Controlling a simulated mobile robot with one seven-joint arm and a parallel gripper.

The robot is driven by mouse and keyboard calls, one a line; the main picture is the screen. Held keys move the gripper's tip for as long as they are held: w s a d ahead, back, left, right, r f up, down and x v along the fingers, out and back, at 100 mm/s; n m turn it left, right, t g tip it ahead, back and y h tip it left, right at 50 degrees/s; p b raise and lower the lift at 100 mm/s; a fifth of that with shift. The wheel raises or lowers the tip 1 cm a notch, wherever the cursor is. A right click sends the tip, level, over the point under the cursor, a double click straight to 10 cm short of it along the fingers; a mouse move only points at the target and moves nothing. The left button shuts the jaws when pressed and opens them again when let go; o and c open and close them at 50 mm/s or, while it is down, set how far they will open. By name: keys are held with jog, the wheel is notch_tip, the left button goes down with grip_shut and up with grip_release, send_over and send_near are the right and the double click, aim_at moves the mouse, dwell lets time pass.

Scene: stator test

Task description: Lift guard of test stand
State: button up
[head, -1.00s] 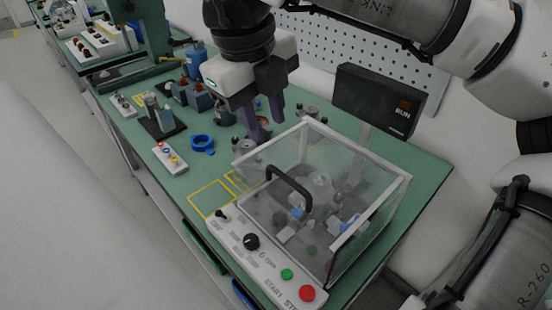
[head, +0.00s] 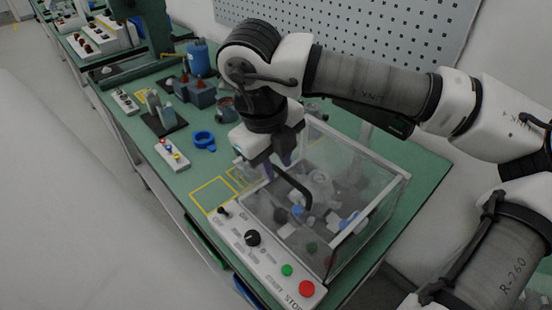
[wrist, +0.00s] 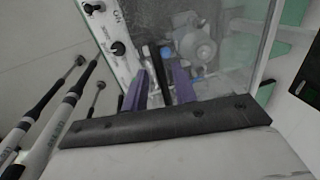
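The guard (head: 385,195) is a clear box with pale edges, closed down over the test stand. Its black bar handle (head: 300,188) shows at the front top. My gripper (head: 276,166) points down near the handle's far-left end, by the guard's left edge. In the wrist view, the two purple fingers (wrist: 162,88) are apart, with the dark handle (wrist: 153,68) appearing between them. I cannot tell whether either finger touches it. Inside the guard are a grey round part and blue pieces, partly blurred by the panels.
The control panel (head: 254,257) with knob, green button (head: 287,270) and red button (head: 307,288) runs along the guard's front. A blue ring (head: 203,140) and a small button box (head: 172,155) stand left on the green bench. A dark display (head: 385,122) is behind, partly hidden by my arm.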

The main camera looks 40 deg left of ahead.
grip_shut()
jog(key=shift+r, duration=0.1)
